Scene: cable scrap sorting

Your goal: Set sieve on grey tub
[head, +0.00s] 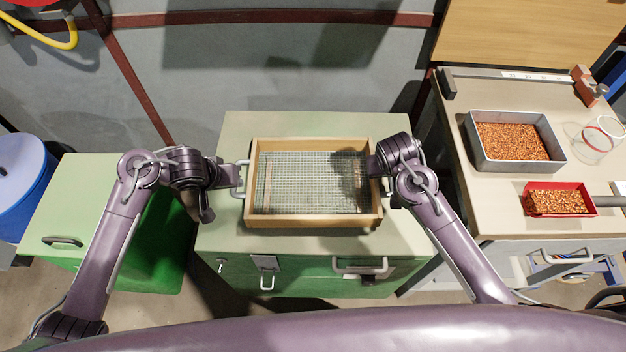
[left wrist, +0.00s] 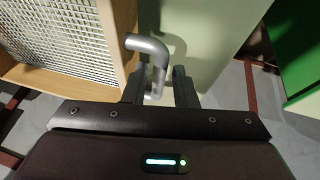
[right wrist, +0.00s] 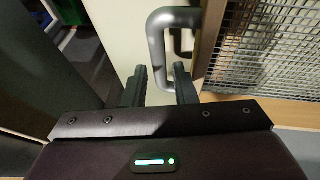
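The sieve (head: 313,217), a wooden frame with wire mesh and a grey metal handle on each side, lies flat on the green cabinet top. My left gripper (head: 236,175) is at its left handle; in the left wrist view the fingers (left wrist: 160,88) are apart with the handle (left wrist: 150,48) reaching between them. My right gripper (head: 377,166) is at the right side and hides that handle in the head view. In the right wrist view its fingers (right wrist: 160,82) are apart, with the handle (right wrist: 155,45) between them. A grey tub (head: 480,158) of copper-coloured granules stands on the right bench.
A red scoop (head: 592,203) with granules lies in front of the tub, and clear round items (head: 592,140) stand right of it. The beige bench (head: 490,215) is separated from the green cabinet (head: 225,235) by a gap. A blue drum (head: 22,190) is far left.

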